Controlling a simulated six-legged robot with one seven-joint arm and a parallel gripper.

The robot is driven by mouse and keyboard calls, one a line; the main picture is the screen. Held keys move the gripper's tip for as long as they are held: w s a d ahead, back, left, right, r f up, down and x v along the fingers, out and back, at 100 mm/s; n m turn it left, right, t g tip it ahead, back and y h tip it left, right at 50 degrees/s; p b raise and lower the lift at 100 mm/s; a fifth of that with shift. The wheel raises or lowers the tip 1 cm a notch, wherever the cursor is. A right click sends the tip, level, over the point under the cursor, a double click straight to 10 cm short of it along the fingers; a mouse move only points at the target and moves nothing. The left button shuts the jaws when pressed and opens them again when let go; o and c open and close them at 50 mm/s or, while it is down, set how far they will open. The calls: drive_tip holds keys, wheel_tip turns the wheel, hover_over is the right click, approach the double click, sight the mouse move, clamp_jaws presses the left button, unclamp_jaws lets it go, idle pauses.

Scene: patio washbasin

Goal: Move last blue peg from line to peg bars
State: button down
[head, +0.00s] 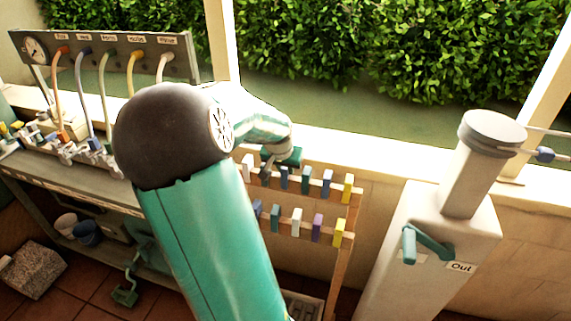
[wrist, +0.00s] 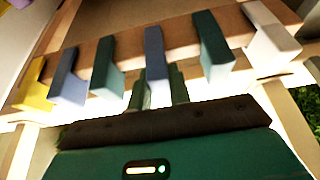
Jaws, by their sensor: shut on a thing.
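My gripper (wrist: 160,88) is shut on a blue peg (wrist: 155,52), which sits on the upper wooden peg bar (wrist: 182,34) in line with its neighbours. A green peg stands on each side of it in the wrist view, one to the left (wrist: 106,68) and one to the right (wrist: 213,45). In the head view my gripper (head: 279,157) is over the upper bar, partly hidden by my arm, and the held blue peg shows below it (head: 284,178). Another small blue peg-like piece (head: 545,154) is on the line at the right.
A lower bar carries several pegs, including a purple one (head: 317,228). A pale post unit with an "Out" label (head: 460,267) and teal crank (head: 428,243) stands right of the rack. A tap panel (head: 110,58) and basin bench are left. A hedge lies behind the ledge.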

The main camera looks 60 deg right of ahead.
drive_tip(key=c, duration=1.2)
unclamp_jaws()
drive_tip(key=shift+r, duration=0.1)
drive_tip(key=shift+r, duration=3.95)
